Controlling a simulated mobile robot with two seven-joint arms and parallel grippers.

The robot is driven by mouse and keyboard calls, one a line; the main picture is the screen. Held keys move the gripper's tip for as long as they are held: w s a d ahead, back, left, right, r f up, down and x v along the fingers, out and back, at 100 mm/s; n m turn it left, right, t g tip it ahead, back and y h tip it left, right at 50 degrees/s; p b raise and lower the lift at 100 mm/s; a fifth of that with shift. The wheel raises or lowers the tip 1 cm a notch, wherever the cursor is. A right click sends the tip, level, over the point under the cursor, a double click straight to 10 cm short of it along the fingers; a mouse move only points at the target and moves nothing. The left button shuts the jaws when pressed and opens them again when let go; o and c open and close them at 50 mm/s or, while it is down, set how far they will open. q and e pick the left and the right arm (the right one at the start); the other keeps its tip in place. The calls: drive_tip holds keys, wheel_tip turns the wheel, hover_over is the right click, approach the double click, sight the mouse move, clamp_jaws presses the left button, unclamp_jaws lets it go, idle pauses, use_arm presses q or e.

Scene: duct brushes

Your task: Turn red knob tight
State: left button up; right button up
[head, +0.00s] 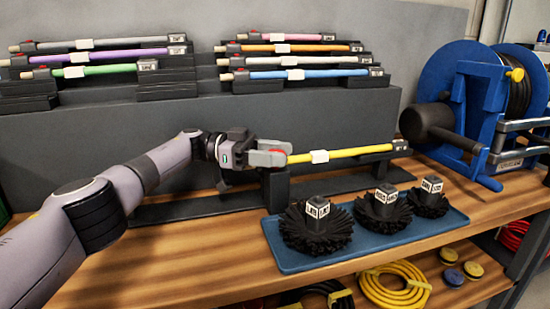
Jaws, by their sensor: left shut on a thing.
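A yellow rod (343,153) with a white label lies across a dark stand (180,209) on the wooden bench. A red knob (277,151) shows at the rod's left end, mostly hidden by my left gripper. My left gripper (286,153) reaches in from the left and is shut on the red knob, its grey fingers around it. My right gripper is not in view.
A blue tray (402,238) with several black brushes lies in front of the stand. A rack (90,125) of coloured rods stands behind. A blue hose reel (478,90) is at right. Yellow hose (385,298) lies on the lower shelf.

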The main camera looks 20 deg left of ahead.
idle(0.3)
use_arm(q)
drive_tip(key=o, duration=0.9)
drive_tip(key=shift+d, duration=0.1)
drive_tip(key=shift+o, duration=0.2)
drive_tip(key=shift+r, duration=0.25)
wheel_tip(320, 180, up, 20)
drive_tip(key=p, duration=0.8)
drive_tip(key=shift+f, duration=0.15)
